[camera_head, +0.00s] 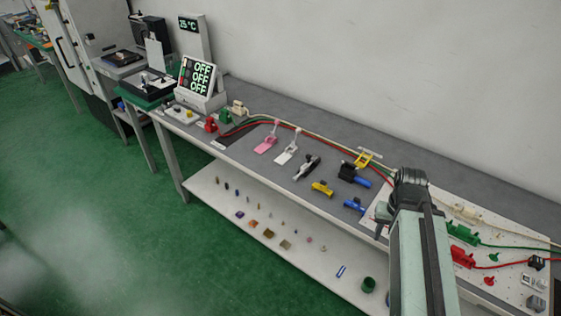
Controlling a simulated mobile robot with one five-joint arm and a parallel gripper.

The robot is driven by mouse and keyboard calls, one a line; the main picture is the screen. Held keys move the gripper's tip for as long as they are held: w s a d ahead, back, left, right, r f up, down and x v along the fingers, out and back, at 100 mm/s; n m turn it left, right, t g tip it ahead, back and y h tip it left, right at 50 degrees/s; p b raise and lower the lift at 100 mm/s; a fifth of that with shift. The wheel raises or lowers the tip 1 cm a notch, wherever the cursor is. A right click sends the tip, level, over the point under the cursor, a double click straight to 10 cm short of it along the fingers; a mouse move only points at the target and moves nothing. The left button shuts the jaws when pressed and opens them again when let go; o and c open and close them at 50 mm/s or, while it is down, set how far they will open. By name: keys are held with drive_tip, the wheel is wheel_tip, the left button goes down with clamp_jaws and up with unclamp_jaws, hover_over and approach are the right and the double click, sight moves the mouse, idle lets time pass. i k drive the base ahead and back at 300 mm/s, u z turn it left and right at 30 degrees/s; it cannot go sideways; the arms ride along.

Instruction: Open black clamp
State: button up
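A black clamp with a grey metal part (306,167) is on the grey bench top, in the middle of the row of lever fixtures. It is small in the view, and I cannot tell how far its lever is turned. A second dark fixture with a blue handle (354,174) stands to its right. My arm rises from the bottom at the right, and its dark joint is to the right of the clamps, apart from the black clamp.
Pink (267,143) and white (287,152) clamps stand left of the black clamp. A yellow fixture (322,188) and a blue one (354,205) are near the front edge. Red and green cables run behind. A lower shelf (225,203) holds small items. Green floor (90,190) is open at left.

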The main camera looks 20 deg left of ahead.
sight(307, 156)
drive_tip(key=u, duration=1.5)
drive_tip(key=i, duration=0.7)
drive_tip(key=u, duration=2.2)
